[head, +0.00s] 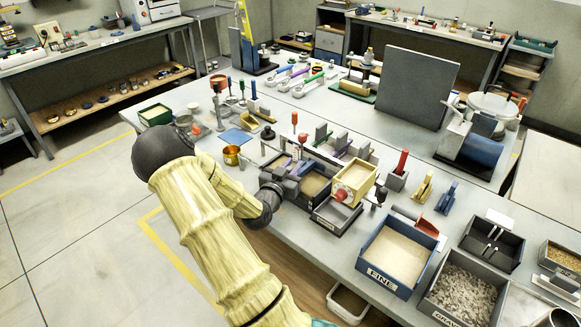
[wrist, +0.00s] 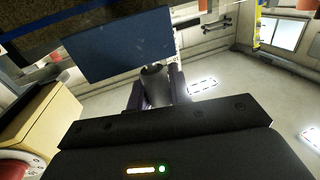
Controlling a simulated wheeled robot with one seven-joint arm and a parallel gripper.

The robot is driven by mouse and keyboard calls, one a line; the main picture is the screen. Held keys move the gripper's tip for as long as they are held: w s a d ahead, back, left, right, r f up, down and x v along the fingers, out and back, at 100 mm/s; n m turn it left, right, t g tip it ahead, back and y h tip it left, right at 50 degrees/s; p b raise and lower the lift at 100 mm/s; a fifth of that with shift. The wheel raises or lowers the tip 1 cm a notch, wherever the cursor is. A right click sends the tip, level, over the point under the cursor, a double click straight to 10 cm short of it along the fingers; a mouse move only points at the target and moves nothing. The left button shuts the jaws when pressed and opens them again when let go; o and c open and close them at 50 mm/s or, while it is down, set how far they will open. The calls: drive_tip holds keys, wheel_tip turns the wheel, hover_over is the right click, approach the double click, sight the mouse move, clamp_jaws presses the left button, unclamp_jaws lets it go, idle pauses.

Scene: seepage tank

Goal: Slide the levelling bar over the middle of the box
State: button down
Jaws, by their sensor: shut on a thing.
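My gripper (head: 281,186) is at the left end of a dark box (head: 333,213) with sand-coloured fill in its compartments. In the wrist view, my gripper (wrist: 152,92) is shut on the grey handle of a dark blue plate (wrist: 118,45), which looks like the levelling bar. The plate stands beyond the fingers, near the top of that view. In the head view my arm and gripper mostly hide the bar. I cannot tell whether the bar touches the fill.
A yellow wooden box (head: 354,181) with a red knob stands at the dark box's right end. The FINE bin (head: 387,279) and a gravel bin (head: 449,313) are further right. Upright tools, including a red-handled one (head: 294,122), stand behind the box. A large grey panel (head: 402,85) stands farther back.

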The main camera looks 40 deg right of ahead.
drive_tip(key=c, duration=1.3)
unclamp_jaws()
drive_tip(key=shift+w, duration=0.1)
drive_tip(key=shift+a, duration=0.1)
drive_tip(key=shift+s+a, duration=0.2)
drive_tip(key=shift+s, duration=0.05)
drive_tip(key=p+v, duration=0.3)
drive_tip(key=v, duration=1.3)
drive_tip(key=shift+a, duration=0.45)
